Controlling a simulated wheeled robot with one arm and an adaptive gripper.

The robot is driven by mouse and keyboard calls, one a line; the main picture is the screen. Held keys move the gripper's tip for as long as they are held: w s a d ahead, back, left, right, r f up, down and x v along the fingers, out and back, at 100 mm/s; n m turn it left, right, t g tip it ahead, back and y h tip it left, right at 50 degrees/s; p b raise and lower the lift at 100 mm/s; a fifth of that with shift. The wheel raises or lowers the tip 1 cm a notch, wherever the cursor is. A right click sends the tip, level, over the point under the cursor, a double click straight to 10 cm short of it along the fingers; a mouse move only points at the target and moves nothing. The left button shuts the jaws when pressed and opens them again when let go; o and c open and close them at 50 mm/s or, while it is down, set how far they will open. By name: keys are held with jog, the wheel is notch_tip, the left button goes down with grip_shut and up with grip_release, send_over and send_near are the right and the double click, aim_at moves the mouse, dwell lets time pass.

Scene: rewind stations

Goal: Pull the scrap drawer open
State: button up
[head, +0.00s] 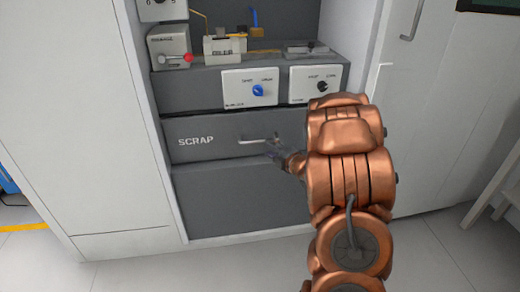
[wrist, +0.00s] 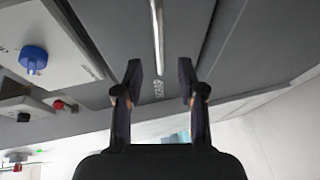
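The scrap drawer (head: 215,150) is a dark grey front marked SCRAP, below the shelf of the station. It looks shut, roughly flush with the grey panels around it. Its bar handle (head: 250,142) is thin and light metal. My gripper (head: 277,150) is near the handle's right end in the head view, partly hidden behind my copper arm. In the wrist view my gripper (wrist: 159,80) has its two fingers wide apart with nothing between them. The handle (wrist: 157,40) lies ahead, in line with the gap. Whether a finger touches it I cannot tell.
Above the drawer are a panel with a blue knob (head: 258,91), a panel with a black knob (head: 322,86) and a box with a red-knobbed lever (head: 188,58). White cabinet walls stand on both sides. The floor (head: 240,265) in front is clear.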

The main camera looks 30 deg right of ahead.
aim_at(260, 142)
jog(key=shift+w+f+b, duration=0.2)
jog(key=shift+w+f, duration=0.05)
jog(key=shift+w, duration=1)
jog(key=shift+w+f+b, duration=0.2)
jog(key=shift+w+b, duration=0.05)
jog(key=shift+w, duration=1)
jog(key=shift+w+f+b, duration=0.2)
jog(key=shift+w+f, duration=0.05)
jog(key=shift+w, duration=1)
grip_shut()
